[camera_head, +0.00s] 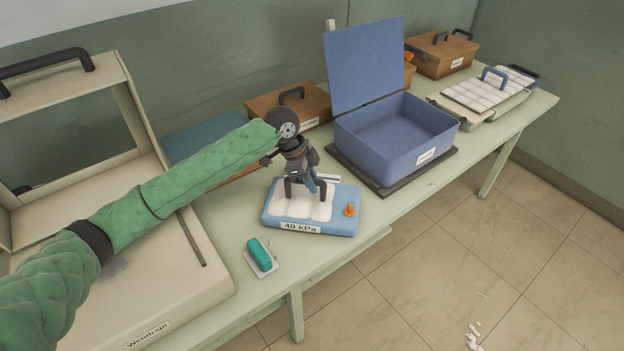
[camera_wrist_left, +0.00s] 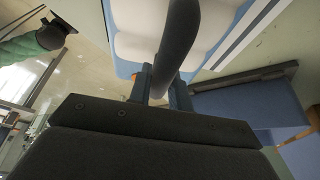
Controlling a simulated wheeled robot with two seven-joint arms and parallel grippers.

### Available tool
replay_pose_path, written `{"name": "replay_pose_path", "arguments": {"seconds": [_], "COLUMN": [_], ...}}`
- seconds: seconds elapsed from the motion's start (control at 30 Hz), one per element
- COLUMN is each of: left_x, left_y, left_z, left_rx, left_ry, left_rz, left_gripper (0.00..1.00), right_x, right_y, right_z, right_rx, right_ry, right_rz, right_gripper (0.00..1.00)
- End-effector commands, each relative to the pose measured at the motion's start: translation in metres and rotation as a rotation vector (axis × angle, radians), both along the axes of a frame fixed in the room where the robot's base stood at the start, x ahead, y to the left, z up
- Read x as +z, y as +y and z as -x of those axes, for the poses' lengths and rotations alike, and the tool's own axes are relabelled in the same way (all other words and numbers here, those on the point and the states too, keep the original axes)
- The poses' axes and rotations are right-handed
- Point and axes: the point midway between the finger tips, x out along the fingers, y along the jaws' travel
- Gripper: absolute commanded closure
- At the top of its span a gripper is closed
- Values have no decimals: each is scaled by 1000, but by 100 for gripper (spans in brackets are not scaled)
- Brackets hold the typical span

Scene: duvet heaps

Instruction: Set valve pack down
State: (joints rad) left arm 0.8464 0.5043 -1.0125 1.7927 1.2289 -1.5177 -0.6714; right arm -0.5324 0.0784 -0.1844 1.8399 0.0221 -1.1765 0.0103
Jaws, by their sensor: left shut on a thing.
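The valve pack (camera_head: 333,222) is a light blue pad with white cushions, a "40 kPa" label and an orange valve (camera_head: 349,210). It lies level by the front edge of the bench; whether it rests on the top or hangs just above is unclear. In the left wrist view, the white cushions and blue edge of the pack (camera_wrist_left: 135,48) fill the top beyond the gripper (camera_wrist_left: 160,90).
An open blue box (camera_head: 400,135) stands on a dark mat right of the pack. A teal block (camera_head: 259,252) on a white card lies front left. A large open beige case (camera_head: 130,275) fills the left. Brown cases (camera_head: 442,55) and a quilted white pack (camera_head: 488,92) stand farther back.

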Motion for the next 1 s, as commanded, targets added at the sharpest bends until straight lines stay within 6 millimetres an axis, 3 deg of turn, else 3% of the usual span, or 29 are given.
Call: {"name": "replay_pose_path", "arguments": {"seconds": [0.43,0.47,0.57,1.0], "left_x": [-5,-5,-5,5], "left_y": [0,0,0,3], "left_z": [0,0,0,-1], "left_rx": [0,0,0,0], "left_ry": [0,1,0,-2], "left_rz": [1,0,0,1], "left_gripper": [100,77,59,59], "right_x": [-5,-6,-6,-6], "right_y": [-1,-1,0,0], "right_z": [1,2,2,1], "right_rx": [0,0,0,-1], "right_ry": [1,1,1,7], "right_rz": [0,1,0,0], "right_gripper": [100,100,100,100]}}
